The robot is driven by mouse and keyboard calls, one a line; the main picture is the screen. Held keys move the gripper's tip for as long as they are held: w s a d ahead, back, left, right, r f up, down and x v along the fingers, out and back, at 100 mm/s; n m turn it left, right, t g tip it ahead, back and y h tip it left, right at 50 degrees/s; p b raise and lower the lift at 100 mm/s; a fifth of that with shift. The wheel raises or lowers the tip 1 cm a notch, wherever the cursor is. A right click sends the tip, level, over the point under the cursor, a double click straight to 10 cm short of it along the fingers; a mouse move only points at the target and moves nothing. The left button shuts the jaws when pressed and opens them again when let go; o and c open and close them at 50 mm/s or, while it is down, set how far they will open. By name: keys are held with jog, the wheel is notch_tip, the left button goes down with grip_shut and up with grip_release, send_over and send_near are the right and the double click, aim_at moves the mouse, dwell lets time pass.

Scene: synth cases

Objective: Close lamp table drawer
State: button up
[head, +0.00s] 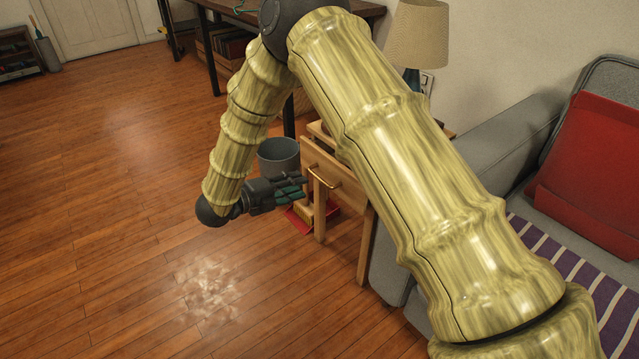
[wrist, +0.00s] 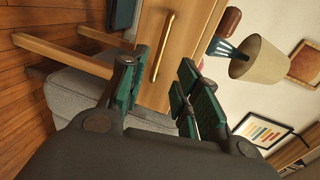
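The wooden lamp table stands beside the sofa, with its drawer front (head: 343,186) facing the open floor. The drawer has a brass bar handle (head: 323,179), which also shows in the wrist view (wrist: 163,48). My arm covers much of the table, and I cannot tell how far the drawer stands out. My gripper (head: 298,187) is in front of the drawer, close to the handle. In the wrist view its dark fingers with green pads (wrist: 160,88) are apart, with nothing held. The handle appears between them, beyond the tips; I see no clear contact.
A lamp (head: 418,38) stands on the table. A grey bin (head: 279,154) is behind my gripper, and a red item (head: 299,219) lies by the table's legs. The grey sofa (head: 488,150) is close on the right. The wooden floor (head: 110,220) at left is clear.

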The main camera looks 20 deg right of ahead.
aim_at(320, 178)
jog(key=b+x, duration=0.3)
jog(key=x, duration=0.5)
jog(key=shift+w+d+f, duration=0.1)
jog(key=shift+d, duration=0.3)
jog(key=shift+c, duration=0.2)
grip_shut()
